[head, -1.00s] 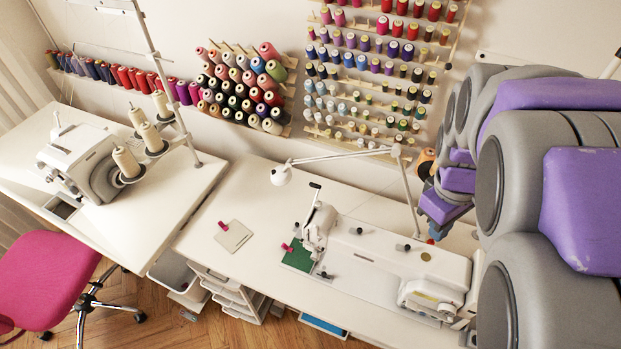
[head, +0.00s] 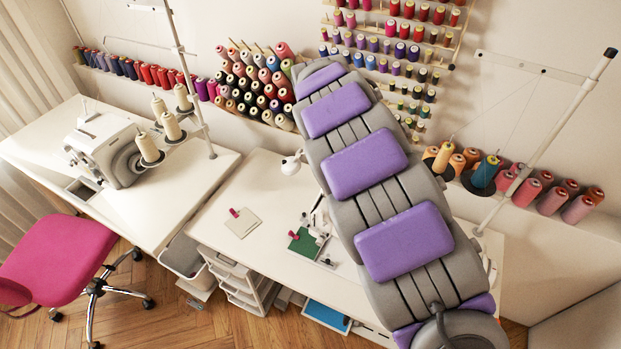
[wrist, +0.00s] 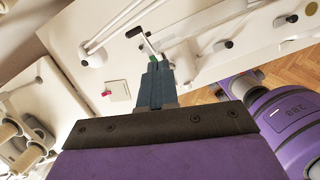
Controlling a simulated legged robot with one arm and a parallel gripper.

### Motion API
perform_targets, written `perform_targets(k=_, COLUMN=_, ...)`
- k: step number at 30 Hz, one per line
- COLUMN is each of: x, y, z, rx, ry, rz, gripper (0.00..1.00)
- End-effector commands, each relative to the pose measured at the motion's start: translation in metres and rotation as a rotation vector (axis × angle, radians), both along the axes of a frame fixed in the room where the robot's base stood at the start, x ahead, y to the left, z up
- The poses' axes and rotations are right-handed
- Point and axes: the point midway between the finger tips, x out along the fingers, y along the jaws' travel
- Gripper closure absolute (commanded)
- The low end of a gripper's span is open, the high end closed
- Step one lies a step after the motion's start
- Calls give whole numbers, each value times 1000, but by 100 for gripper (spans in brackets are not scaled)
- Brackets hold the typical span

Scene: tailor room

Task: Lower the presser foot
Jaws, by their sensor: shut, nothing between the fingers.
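The white sewing machine (head: 320,215) stands on the right table. In the head view my arm covers most of it, and only its left end shows. In the wrist view the machine (wrist: 183,62) lies just beyond my gripper (wrist: 157,68). A thin lever with a black grip (wrist: 136,32) sticks up from the machine's end, just beyond my fingertips in the picture; I cannot tell whether they touch it. My gripper is shut and empty. The presser foot itself cannot be made out.
A pale square pad (head: 243,223) with a pink tab lies on the right table (head: 215,255). A white lamp (head: 291,164) stands behind the machine. A second machine (head: 112,150) is on the left table. A pink chair (head: 55,260) stands front left. Thread spools line the wall.

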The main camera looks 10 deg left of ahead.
Motion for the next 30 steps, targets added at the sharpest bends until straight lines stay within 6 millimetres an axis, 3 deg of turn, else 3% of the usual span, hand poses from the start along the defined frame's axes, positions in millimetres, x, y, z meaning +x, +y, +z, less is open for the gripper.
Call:
perform_targets(k=3, x=8, y=22, z=-14, rx=-8, ry=12, rz=134, gripper=100)
perform_targets(k=8, x=12, y=36, z=-20, rx=-11, ry=12, rz=226, gripper=100)
perform_targets(k=22, x=14, y=38, z=-26, rx=-12, ry=14, rz=237, gripper=100)
perform_targets(k=30, x=22, y=35, z=-68, rx=-12, ry=18, rz=238, gripper=100)
